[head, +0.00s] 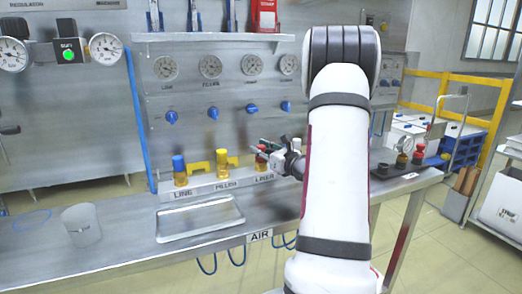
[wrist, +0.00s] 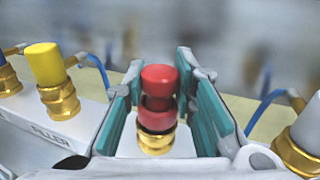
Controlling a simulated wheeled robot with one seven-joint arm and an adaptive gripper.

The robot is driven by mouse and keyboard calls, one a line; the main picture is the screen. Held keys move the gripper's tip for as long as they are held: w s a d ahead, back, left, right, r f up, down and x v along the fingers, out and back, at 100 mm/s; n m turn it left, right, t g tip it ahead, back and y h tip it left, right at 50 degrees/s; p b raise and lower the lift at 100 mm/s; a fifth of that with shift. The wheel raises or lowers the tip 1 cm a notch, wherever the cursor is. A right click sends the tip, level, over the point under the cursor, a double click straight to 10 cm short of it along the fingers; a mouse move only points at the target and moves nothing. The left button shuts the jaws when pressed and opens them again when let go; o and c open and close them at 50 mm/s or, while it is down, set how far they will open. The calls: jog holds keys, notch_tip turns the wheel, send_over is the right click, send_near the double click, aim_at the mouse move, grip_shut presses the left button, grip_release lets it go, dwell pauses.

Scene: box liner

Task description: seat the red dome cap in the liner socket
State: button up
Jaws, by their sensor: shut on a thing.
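The red dome cap (wrist: 159,79) shows between the two teal finger pads of my gripper (wrist: 160,105). My gripper is shut on it. Directly below it is a red collar-like part (wrist: 157,114) above the brass liner socket (wrist: 155,141); I cannot tell whether cap and socket touch or how deep the cap sits. The cap looks upright. In the head view my gripper (head: 275,155) is over the LINER label (head: 264,178), with the red cap (head: 261,158) partly hidden by the fingers.
A yellow-capped fitting (head: 222,164) and a blue-capped fitting (head: 179,170) stand to the left on the same block. An empty metal tray (head: 198,238) lies in front. A clear beaker (head: 82,226) stands at left.

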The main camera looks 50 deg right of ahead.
jog(key=shift+f, duration=0.15)
jog(key=o, duration=1.1)
jog(key=v, duration=1.2)
